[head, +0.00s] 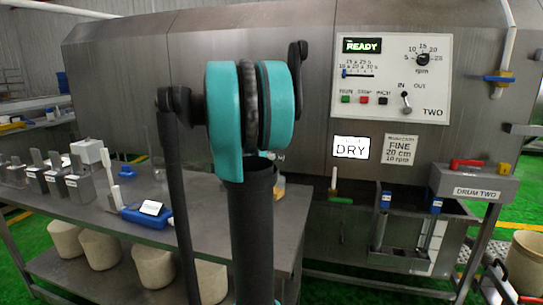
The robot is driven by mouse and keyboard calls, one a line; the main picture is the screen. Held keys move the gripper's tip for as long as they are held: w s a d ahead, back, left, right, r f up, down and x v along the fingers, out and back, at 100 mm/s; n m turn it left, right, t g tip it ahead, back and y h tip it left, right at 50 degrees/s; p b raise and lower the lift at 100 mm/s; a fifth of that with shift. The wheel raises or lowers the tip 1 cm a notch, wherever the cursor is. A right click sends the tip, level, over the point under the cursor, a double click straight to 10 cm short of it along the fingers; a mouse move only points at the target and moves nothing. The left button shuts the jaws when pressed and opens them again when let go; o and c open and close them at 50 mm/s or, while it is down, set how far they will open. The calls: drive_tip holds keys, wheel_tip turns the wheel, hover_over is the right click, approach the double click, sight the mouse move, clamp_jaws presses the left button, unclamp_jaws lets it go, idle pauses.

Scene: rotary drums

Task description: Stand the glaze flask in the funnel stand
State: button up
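My arm stands upright in the middle of the head view and covers part of the steel table (215,220). My gripper does not show. A clear, thin-walled glass piece (158,172) stands on the table just left of my arm. It is too faint to tell whether it is the glaze flask. A small part of a pale yellowish thing (280,186) shows just right of my arm, mostly hidden behind it. I cannot make out the funnel stand; it may be hidden behind my arm.
Several grey labelled blocks (78,188) stand at the table's left, near a white box (88,151). The drum machine's control panel (392,78) and a trough (400,235) are at right.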

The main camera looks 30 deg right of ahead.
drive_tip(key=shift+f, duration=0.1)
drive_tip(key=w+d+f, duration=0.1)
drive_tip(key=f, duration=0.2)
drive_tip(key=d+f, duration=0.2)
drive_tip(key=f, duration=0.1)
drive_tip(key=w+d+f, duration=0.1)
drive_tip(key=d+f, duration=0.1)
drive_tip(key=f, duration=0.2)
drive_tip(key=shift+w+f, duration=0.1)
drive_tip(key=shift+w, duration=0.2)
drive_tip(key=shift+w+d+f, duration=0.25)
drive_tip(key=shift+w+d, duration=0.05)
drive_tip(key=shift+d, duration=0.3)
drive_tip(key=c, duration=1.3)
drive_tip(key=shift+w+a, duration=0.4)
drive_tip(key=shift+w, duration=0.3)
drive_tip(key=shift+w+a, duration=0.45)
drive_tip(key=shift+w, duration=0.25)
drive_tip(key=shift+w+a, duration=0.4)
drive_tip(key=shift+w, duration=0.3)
